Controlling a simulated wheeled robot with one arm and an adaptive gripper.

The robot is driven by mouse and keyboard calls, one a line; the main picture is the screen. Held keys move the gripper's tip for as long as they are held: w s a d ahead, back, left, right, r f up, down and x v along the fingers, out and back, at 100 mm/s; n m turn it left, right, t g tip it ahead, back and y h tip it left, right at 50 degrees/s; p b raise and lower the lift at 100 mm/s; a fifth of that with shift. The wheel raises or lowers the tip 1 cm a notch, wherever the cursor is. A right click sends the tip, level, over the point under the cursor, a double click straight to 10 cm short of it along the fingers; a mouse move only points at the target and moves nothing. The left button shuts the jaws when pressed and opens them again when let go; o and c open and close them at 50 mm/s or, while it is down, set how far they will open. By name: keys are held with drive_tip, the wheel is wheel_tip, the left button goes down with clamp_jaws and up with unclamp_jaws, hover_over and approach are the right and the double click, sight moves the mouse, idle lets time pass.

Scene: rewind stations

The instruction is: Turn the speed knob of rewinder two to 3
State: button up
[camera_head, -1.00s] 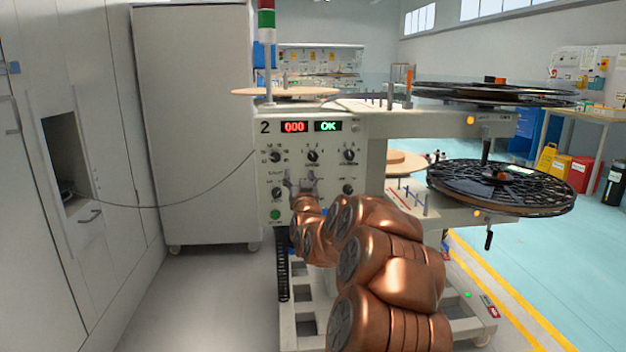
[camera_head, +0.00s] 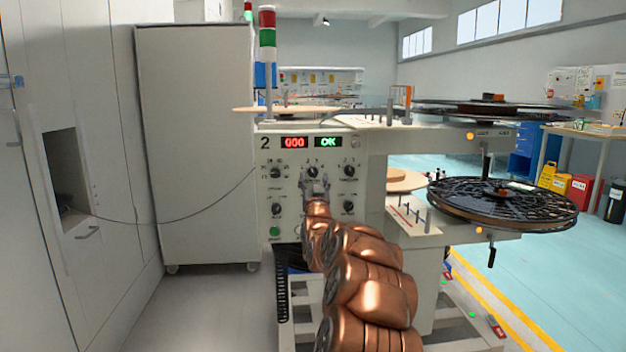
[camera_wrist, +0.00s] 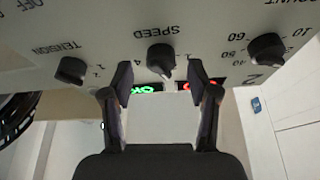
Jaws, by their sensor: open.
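The front panel of rewinder two (camera_head: 292,220) carries a "2", a red "000" display and a green "OK" display. The black SPEED knob (camera_wrist: 160,58) is at the upper middle of the wrist view, which sees the panel upside down. Its pale pointer faces the displays; the small scale marks are partly hidden and I cannot read its exact setting. The knob also shows in the head view (camera_head: 313,170), just above my gripper. My gripper (camera_wrist: 160,80) is open and empty, its fingers to either side of the knob's line. I cannot tell whether they touch it.
In the wrist view, the TENSION knob (camera_wrist: 71,70) is left of SPEED and the COUNT knob (camera_wrist: 267,48) right. Lower panel knobs (camera_head: 277,209) and a green button (camera_head: 275,231) are nearby. A black reel (camera_head: 500,203) stands out on the right. A grey cabinet (camera_head: 200,150) stands left.

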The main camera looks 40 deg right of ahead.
drive_tip(key=shift+x, duration=0.85)
clamp_jaws()
drive_tip(key=shift+w+a, duration=0.1)
drive_tip(key=m+g+h+p, duration=0.1)
drive_tip(key=m, duration=0.2)
drive_tip(key=m+g+h+p, duration=0.1)
drive_tip(key=m, duration=0.2)
drive_tip(key=shift+w+a+r, duration=0.15)
drive_tip(key=shift+a+r, duration=0.05)
drive_tip(key=shift+m+g+h+p, duration=0.3)
drive_tip(key=shift+m+g+p, duration=1.05)
drive_tip(key=shift+m, duration=1.65)
drive_tip(key=shift+g, duration=0.25)
